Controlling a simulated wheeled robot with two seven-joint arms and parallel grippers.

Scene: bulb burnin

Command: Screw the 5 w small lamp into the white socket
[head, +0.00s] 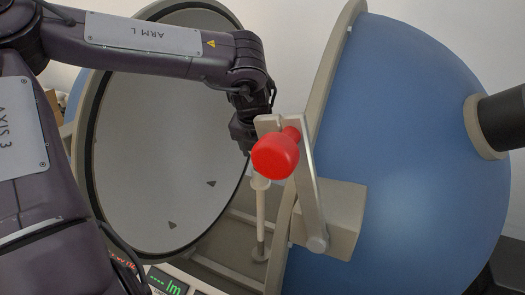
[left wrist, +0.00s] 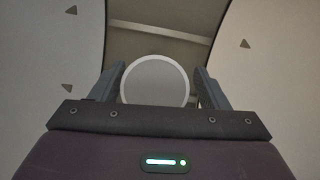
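My left gripper (head: 243,132) hangs inside the open sphere, behind a metal latch bracket. In the left wrist view its two fingers (left wrist: 159,82) stand wide apart, one on each side of a round pale disc with a lighter rim. This disc (left wrist: 155,80) looks like the lamp seen end-on and fills the gap between the fingers. Its wattage cannot be read. The white socket (head: 261,182) tops a slim upright post below the gripper. The red knob hides the space between gripper and socket, so I cannot tell whether lamp and socket touch. My right gripper is not in view.
The sphere stands open, with a pale-lined half (head: 150,150) at left and a blue half (head: 420,150) at right. The bracket (head: 310,190) and red knob (head: 275,156) stand close in front of the gripper. A green-lit display (head: 168,283) is at the bottom.

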